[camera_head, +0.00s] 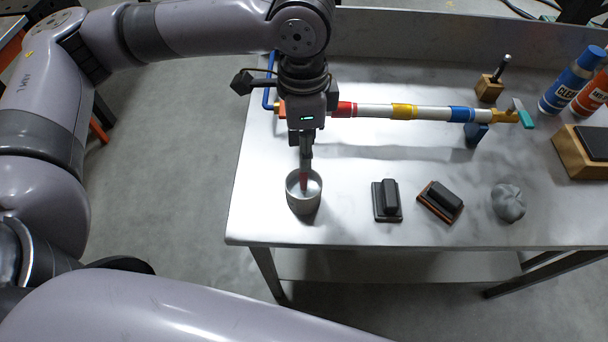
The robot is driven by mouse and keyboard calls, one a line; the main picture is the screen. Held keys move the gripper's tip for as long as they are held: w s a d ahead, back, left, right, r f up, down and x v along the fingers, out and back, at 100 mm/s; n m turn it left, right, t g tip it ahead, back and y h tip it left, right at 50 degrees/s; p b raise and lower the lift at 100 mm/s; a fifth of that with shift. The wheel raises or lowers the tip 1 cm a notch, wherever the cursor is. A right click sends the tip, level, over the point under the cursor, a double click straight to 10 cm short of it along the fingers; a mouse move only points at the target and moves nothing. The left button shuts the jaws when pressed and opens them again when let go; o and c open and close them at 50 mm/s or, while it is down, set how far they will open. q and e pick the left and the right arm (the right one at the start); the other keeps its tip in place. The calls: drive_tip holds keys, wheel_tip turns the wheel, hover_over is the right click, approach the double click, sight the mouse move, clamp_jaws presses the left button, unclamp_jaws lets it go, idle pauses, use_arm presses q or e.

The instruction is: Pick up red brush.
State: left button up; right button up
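A small round metal cup (304,201) stands near the left front of the steel table. A narrow red piece (303,181), which looks like part of the red brush, shows upright at the cup's mouth. Most of it is hidden by the cup and by my gripper. My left gripper (306,163) points straight down just above the cup, with its fingertips at the top of the red piece. The fingers are seen edge-on, so I cannot tell whether they are shut on it or apart. My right gripper is not in view.
A pipe (375,111) with coloured bands runs across the table behind the cup. Two dark blocks (386,201) (440,201) and a grey crumpled lump (508,202) lie to the right. Blue (571,81) and orange (591,95) bottles stand at the far right.

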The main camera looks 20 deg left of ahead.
sight(303, 176)
use_arm(q)
drive_tip(key=shift+s+f, duration=0.1)
drive_tip(key=shift+f, duration=0.9)
wheel_tip(303, 176, down, 4)
drive_tip(key=shift+d+f+p, duration=0.1)
drive_tip(key=shift+f+p, duration=0.1)
drive_tip(key=shift+p, duration=0.3)
drive_tip(key=shift+f, duration=0.25)
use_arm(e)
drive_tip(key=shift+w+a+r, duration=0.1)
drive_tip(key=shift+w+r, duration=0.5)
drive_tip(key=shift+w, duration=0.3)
use_arm(q)
drive_tip(key=shift+c, duration=0.2)
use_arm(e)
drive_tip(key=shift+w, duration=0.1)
use_arm(q)
drive_tip(key=c, duration=0.4)
clamp_jaws()
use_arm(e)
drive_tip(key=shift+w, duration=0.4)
